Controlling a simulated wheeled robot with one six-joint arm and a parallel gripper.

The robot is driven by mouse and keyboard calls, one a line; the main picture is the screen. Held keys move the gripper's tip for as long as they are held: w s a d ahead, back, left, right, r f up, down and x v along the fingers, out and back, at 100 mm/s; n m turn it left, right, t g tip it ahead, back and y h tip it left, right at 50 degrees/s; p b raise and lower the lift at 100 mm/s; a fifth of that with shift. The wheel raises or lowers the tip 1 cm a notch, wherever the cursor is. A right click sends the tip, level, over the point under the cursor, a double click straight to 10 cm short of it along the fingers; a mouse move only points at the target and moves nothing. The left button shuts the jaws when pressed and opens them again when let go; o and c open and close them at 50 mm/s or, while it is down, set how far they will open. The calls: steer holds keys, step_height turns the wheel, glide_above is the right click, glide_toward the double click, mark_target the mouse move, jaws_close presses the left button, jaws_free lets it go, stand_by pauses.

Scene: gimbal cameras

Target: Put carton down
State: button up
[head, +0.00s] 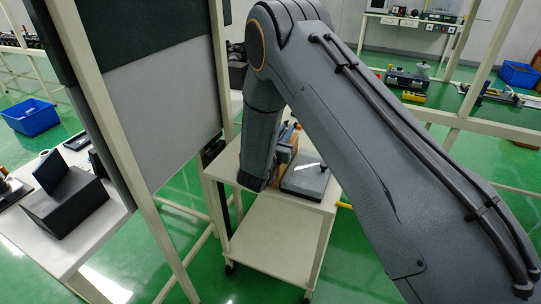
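My grey arm crosses the head view from the lower right to the top and bends down over a small white cart (270,235). My gripper is hidden behind the arm's lower links, so its fingers do not show. A small brown piece (284,154), possibly part of the carton, shows just right of the lower arm at the cart's top. Most of it is covered, and I cannot tell whether it is held or resting on the cart.
A grey flat-topped device (306,178) sits on the cart's top. A blue bin (31,117) is on the green floor. A bench (470,98) holds tools at the right.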

jaws_close()
stand_by(1.0)
steer(key=shift+r, duration=0.2)
